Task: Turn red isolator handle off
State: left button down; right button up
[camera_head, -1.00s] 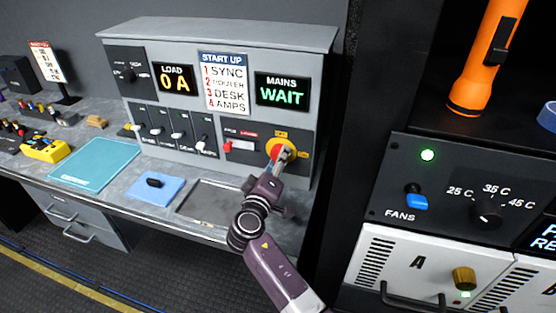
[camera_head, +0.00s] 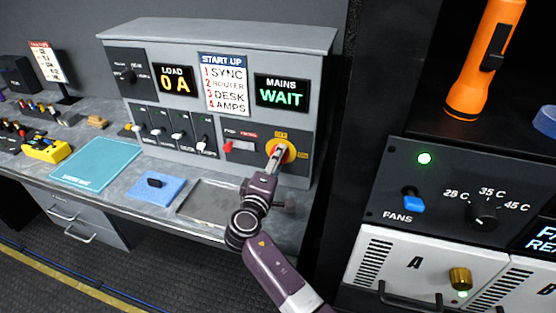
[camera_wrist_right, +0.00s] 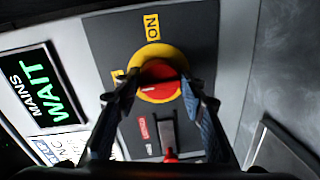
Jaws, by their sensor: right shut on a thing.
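The red isolator handle (camera_wrist_right: 160,80) sits on a round yellow plate (camera_head: 288,149) at the lower right of the grey power panel, with yellow OFF and ON labels around it. My right gripper (camera_head: 278,152) reaches up to it from below and covers much of it in the head view. In the right wrist view my right gripper (camera_wrist_right: 160,98) has a finger on each side of the red handle and is shut on it. The mains display (camera_head: 282,91) reads WAIT. My left gripper is not in view.
Left of the isolator is a smaller red lever (camera_head: 228,147), with several breaker switches (camera_head: 177,137) further left. A shallow grey tray (camera_head: 207,213) lies on the desk below. A dark rack (camera_head: 440,190) stands close on the right.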

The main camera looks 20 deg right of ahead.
jog(key=o, duration=1.1)
jog(key=shift+o, duration=0.2)
